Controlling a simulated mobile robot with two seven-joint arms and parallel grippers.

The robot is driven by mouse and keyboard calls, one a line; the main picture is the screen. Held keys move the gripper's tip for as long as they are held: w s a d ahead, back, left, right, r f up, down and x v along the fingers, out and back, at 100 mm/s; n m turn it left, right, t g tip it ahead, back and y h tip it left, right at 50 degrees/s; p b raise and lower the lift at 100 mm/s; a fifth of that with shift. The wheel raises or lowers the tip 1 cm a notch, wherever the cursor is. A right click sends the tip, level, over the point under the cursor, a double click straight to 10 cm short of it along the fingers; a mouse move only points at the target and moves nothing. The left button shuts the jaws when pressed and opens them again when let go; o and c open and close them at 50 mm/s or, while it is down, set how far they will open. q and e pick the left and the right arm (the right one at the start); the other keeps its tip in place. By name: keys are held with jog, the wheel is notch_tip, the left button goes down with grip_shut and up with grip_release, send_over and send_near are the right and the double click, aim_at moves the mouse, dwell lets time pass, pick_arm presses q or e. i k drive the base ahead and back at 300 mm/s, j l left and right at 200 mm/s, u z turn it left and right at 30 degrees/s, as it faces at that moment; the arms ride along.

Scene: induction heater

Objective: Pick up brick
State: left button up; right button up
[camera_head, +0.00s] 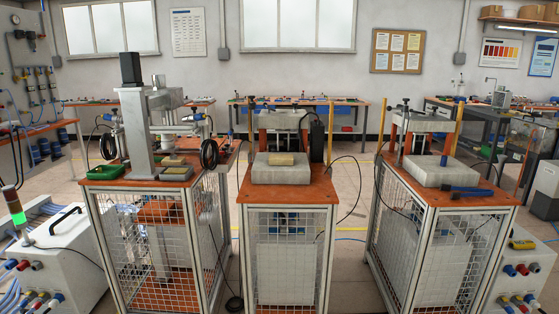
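A tan brick (281,159) lies flat on a light grey block (283,175) on the orange top of the middle caged stand (288,192). Its front and top faces show, and nothing covers it. Neither my left nor my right gripper is in view.
The left stand (110,182) carries a grey column machine (143,135), a green tray (103,173) and small tan pieces (173,161). The right stand (487,197) holds a grey block (440,172) and blue-handled tool (470,191). Floor gaps separate the stands. A black cable hangs right of the middle stand.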

aim_at(274, 160)
jog(key=i+l+u, duration=0.2)
jog(key=i, duration=0.3)
jog(key=i+l+u, duration=0.2)
jog(key=i, duration=0.3)
jog(key=j, duration=0.1)
